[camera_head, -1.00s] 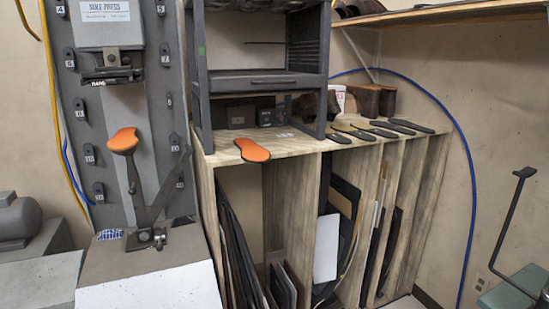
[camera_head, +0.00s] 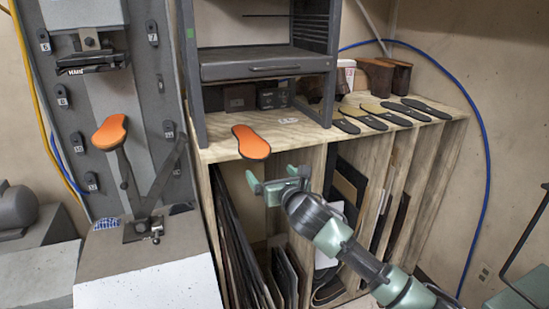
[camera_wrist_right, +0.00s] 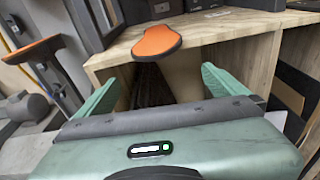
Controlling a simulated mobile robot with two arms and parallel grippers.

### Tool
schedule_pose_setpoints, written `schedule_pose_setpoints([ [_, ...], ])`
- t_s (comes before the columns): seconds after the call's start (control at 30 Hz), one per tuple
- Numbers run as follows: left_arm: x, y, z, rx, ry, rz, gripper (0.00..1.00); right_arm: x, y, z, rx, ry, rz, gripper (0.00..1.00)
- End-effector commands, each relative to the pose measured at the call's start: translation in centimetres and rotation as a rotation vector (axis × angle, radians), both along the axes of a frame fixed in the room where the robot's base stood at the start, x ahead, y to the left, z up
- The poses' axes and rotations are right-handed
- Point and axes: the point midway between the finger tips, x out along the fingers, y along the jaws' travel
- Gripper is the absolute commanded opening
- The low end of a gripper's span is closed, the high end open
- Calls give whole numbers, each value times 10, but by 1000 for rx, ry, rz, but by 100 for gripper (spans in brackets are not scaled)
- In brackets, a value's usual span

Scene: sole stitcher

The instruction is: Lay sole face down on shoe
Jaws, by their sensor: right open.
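An orange sole with a dark edge (camera_head: 251,141) lies on the wooden shelf top, its near end at the front edge. It also shows in the right wrist view (camera_wrist_right: 157,41), beyond and between my fingers. A second orange-topped piece, shaped like a shoe bottom (camera_head: 110,132), sits on the press's post at the left. My right gripper (camera_head: 276,182) is open and empty, just below and in front of the shelf edge, apart from the sole. Its green fingers are spread wide in the right wrist view (camera_wrist_right: 170,85). My left gripper is not in view.
Several dark soles (camera_head: 385,115) lie along the right of the shelf top (camera_head: 300,150). A dark metal rack (camera_head: 262,66) stands behind the orange sole. The grey press (camera_head: 90,55) is at the left. Sheets (camera_head: 240,245) stand in the compartments below.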

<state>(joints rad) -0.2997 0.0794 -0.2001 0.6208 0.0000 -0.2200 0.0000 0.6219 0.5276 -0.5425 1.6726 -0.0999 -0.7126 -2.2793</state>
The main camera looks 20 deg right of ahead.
Motion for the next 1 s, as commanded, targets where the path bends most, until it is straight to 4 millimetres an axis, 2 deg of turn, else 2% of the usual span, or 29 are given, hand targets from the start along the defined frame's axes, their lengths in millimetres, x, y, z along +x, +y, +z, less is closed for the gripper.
schedule_pose_setpoints([
  [0.03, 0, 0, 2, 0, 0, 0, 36, -1, 1, 11, -29, -14, 6, 100],
  [0.13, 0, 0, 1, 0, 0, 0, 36, 0, 3, 18, -58, -25, 11, 100],
  [0.33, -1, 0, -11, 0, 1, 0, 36, 14, 4, 14, -58, -26, 11, 100],
  [0.63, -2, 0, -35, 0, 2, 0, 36, 50, 5, 9, -55, -26, 11, 100],
  [0.7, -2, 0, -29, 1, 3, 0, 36, 58, 4, 13, -58, -24, 9, 100],
  [1.0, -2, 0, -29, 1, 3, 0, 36, 89, 6, 9, -57, -24, 10, 100],
])
